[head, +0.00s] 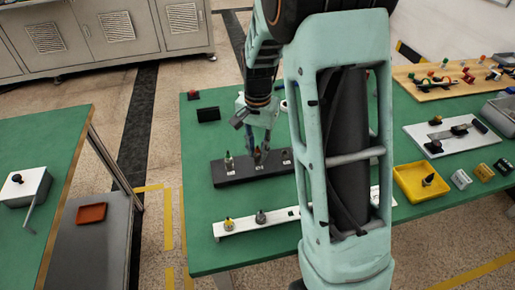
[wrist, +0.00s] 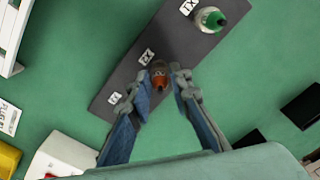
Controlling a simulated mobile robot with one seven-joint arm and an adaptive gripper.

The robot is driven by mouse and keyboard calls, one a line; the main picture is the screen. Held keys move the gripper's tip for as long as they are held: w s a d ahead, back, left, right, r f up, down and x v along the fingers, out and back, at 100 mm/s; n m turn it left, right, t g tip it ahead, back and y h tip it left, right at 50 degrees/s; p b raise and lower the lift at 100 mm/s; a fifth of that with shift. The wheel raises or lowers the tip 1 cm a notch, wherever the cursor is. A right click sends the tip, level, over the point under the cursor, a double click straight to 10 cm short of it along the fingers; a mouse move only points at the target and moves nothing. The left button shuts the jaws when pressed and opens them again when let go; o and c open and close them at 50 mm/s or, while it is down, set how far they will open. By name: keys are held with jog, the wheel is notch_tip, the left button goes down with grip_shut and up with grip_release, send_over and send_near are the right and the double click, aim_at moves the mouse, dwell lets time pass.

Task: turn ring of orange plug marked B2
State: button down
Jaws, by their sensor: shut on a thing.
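The orange plug (wrist: 160,82) stands in a dark bar between my fingertips in the wrist view. It also shows in the head view (head: 257,153), just under my gripper. My gripper (wrist: 161,76) is shut on the orange plug, one finger on each side. The dark bar (head: 238,177) lies on the green table. A small white label (wrist: 147,57) is beside the orange plug; I cannot read its marking surely. A green and white plug (wrist: 209,19) stands in the same bar, apart from my fingers. The plug's lower part is partly hidden.
A white rail (head: 240,228) with a yellow plug (head: 229,224) and a grey plug (head: 261,217) lies in front of the dark bar. A yellow tray (head: 408,190) is at the right. A black block (head: 208,114) and a red button (head: 193,95) stand behind.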

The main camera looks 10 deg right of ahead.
jog(key=c, duration=1.7)
grip_release()
jog(key=shift+c, duration=0.2)
jog(key=shift+r, duration=0.1)
notch_tip(320, 180, up, 12)
